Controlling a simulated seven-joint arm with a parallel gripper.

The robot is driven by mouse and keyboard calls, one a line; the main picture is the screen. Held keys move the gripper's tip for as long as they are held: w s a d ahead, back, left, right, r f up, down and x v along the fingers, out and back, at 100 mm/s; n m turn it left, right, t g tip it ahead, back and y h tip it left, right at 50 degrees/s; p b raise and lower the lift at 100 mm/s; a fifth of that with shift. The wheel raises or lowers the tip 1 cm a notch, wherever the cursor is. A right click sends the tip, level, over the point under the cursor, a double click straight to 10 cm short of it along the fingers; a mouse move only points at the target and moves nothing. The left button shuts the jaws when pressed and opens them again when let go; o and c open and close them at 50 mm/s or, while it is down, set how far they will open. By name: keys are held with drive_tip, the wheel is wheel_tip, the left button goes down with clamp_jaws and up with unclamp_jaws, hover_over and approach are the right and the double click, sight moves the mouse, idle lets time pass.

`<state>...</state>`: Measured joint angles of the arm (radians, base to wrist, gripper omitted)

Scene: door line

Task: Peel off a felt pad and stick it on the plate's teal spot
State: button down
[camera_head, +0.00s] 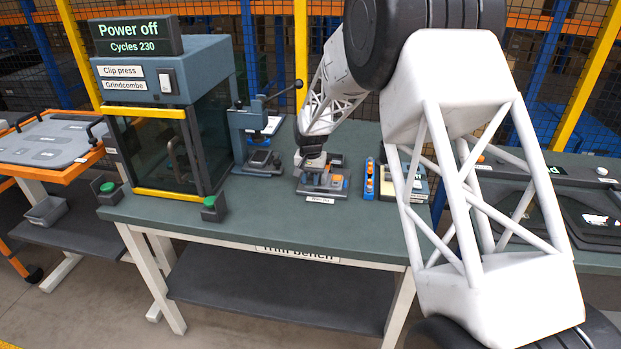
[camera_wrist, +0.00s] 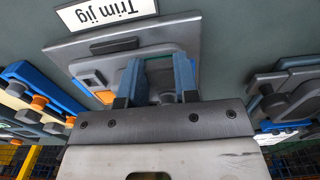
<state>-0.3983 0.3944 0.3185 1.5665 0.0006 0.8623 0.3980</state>
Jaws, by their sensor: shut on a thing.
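My gripper (camera_wrist: 158,80) is over the trim jig (camera_wrist: 188,32), its two blue-grey fingers pointing down onto the jig's middle. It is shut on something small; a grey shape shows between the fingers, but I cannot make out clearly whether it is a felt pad. In the head view my gripper (camera_head: 309,166) is low at the left part of the jig (camera_head: 343,190). Whether the held thing touches the plate is hidden.
A blue rail with orange knobs (camera_head: 370,180) stands just right of the jig on the bench (camera_head: 270,220). A lever press (camera_head: 255,135) and the clip press cabinet (camera_head: 165,110) stand to the left.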

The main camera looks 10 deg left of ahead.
idle(0.3)
drive_tip(key=c, duration=0.8)
unclamp_jaws()
drive_tip(key=shift+d+r, duration=0.1)
drive_tip(key=shift+r, duration=3.8)
